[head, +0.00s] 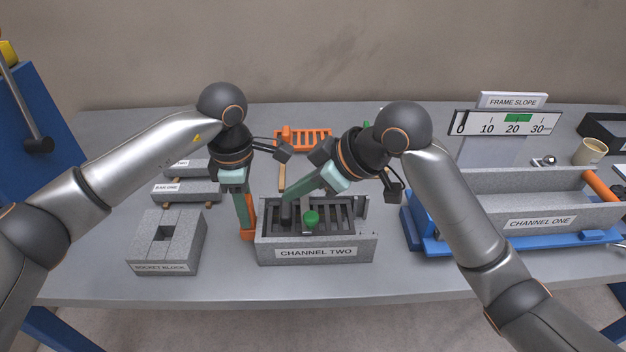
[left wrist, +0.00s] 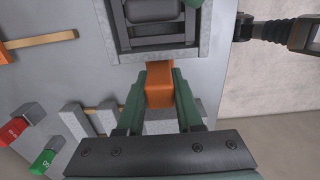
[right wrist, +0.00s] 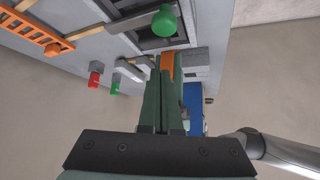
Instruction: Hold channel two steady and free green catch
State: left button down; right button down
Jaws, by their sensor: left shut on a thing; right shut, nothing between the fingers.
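Channel two (head: 365,250) is a grey open box with a dark slatted grate, near the table's front edge. The green catch (head: 311,218) is a round green knob inside it, near its front wall; it also shows in the right wrist view (right wrist: 165,21). My left gripper (head: 246,222) is shut on the orange handle (left wrist: 158,88) at channel two's left end. My right gripper (head: 288,196) is shut and empty, tilted over the left part of the grate, left of and apart from the green catch. Whether its tips touch the grate I cannot tell.
The socket block (head: 150,248) and bar one (head: 198,190) stand to the left. An orange rack (head: 306,136) lies behind channel two. Channel one (head: 590,215) on its blue base, the frame slope gauge (head: 500,124) and a beige cup (head: 590,151) are to the right.

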aim_at(308, 214)
jog(key=x, duration=0.4)
jog(key=d, duration=0.1)
jog(key=s+d, duration=0.1)
jog(key=d, duration=0.1)
jog(key=shift+s+f, duration=0.2)
jog(key=shift+f, duration=0.05)
jog(key=shift+s+d, duration=0.15)
jog(key=shift+d, duration=0.2)
jog(key=shift+d+f+n+g, duration=0.15)
jog(key=shift+d+n+g, duration=0.1)
jog(key=shift+n+g, duration=0.35)
